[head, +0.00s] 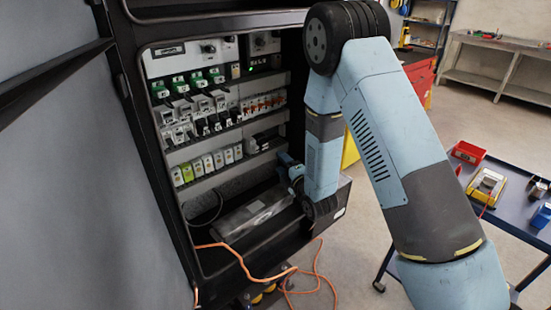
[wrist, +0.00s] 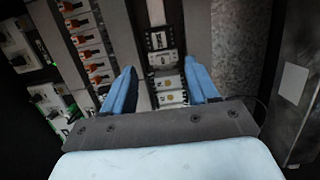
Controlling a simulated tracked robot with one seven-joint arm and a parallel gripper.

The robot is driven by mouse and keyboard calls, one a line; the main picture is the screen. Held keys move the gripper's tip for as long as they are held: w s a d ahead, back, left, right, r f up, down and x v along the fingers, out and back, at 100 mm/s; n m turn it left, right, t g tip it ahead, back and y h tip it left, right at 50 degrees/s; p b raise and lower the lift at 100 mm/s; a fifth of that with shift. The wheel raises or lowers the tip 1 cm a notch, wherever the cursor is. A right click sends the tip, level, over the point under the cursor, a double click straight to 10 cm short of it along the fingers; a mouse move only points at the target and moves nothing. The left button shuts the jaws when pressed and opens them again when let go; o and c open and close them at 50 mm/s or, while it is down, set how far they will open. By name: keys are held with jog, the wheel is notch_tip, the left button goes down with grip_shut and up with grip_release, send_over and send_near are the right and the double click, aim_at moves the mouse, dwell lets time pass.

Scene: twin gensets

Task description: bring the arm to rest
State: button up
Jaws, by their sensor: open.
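My gripper (wrist: 163,92) shows in the wrist view with two blue fingers apart and nothing between them. Beyond the gap are small white and black modules (wrist: 170,85) on a rail. In the head view my arm reaches into an open electrical cabinet (head: 185,235). The gripper end is low at the cabinet's right side, near the lower rail, and my arm links partly hide it. I cannot tell whether the fingers touch anything.
The cabinet holds rows of breakers (head: 190,82) and relays (head: 207,163). Its grey door (head: 70,170) stands at left. An orange cable (head: 265,278) hangs to the floor. A blue cart (head: 517,215) with a red bin (head: 468,152) and yellow meter (head: 487,186) stands right. A workbench (head: 500,45) is behind.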

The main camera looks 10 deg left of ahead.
jog(key=s+d+r+m+g+h, duration=0.3)
jog(key=d+r+m+h, duration=0.5)
jog(key=d+r+m, duration=0.85)
jog(key=s+d+r+m+g+h, duration=0.1)
jog(key=s+d+r+m+g, duration=0.1)
jog(key=s, duration=0.7)
jog(key=s+d+r+m+g+h, duration=0.1)
jog(key=s+d+r+m+g, duration=0.1)
jog(key=s+d+r+m, duration=0.2)
jog(key=s+d+r+m+g, duration=0.1)
jog(key=s+d+r+m, duration=0.2)
jog(key=s+d+r, duration=0.4)
jog(key=s+d, duration=0.2)
jog(key=s, duration=0.7)
jog(key=shift+d+g+h, duration=0.4)
jog(key=shift+r, duration=0.1)
